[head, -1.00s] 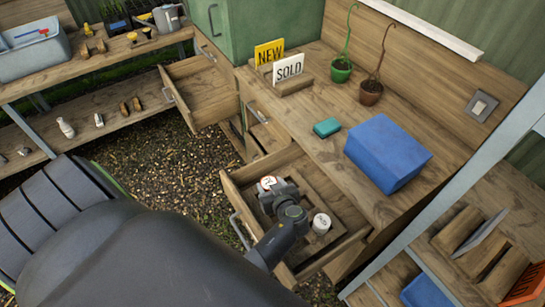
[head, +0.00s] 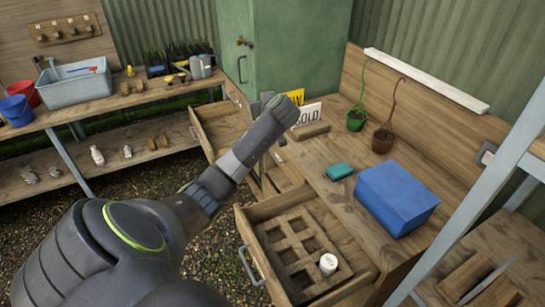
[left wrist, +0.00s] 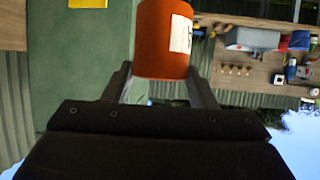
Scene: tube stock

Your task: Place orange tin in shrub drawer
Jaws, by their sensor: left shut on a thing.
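The orange tin (left wrist: 150,40) with a white label is between the two fingers of my left gripper (left wrist: 160,78) in the left wrist view. In the head view my left arm reaches up across the middle, with its gripper (head: 272,100) in front of the signs and green cabinet; the tin is hidden there. An open compartmented drawer (head: 350,247) below the bench holds one white-lidded tin (head: 328,264). I cannot read any drawer label. My right gripper is not in view.
The green cabinet (head: 295,50) stands behind. A shelf unit with a tub (head: 77,88) is at left. A pale post crosses the right.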

